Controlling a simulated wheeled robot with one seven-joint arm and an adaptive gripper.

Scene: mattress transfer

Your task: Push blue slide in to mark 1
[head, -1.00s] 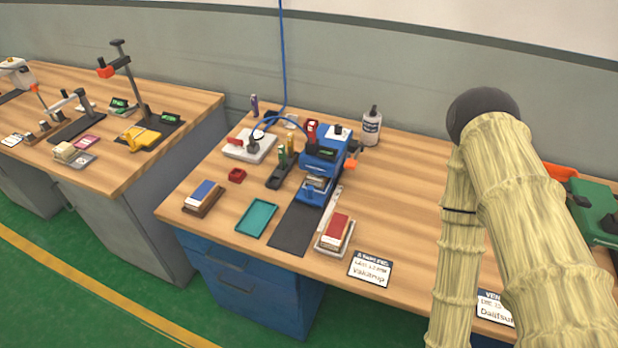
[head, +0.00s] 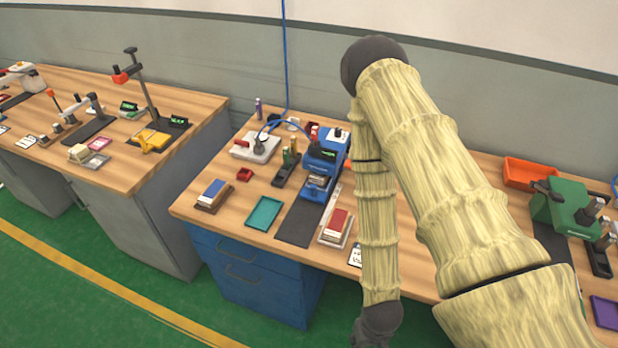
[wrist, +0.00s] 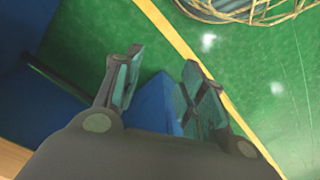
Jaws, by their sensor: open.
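A blue machine (head: 325,158) stands on the middle workbench, with a lit display and a blue part with a grey top (head: 316,186) at its front, apparently the slide. A dark mat (head: 298,224) extends from its front. Mark 1 is too small to make out. My gripper (wrist: 158,82) is open and empty in the wrist view, pointing down over the green floor beside blue cabinet surfaces. It is away from the machine. In the head view my sleeved arm hangs right of the machine, and the gripper's fingers are out of frame.
Near the machine are a teal tray (head: 264,212), a red-topped block (head: 336,225), a blue-topped block (head: 213,193) and a white box (head: 254,147). A green machine (head: 563,205) and orange tray (head: 530,173) stand at right. Another bench (head: 165,92) is at left.

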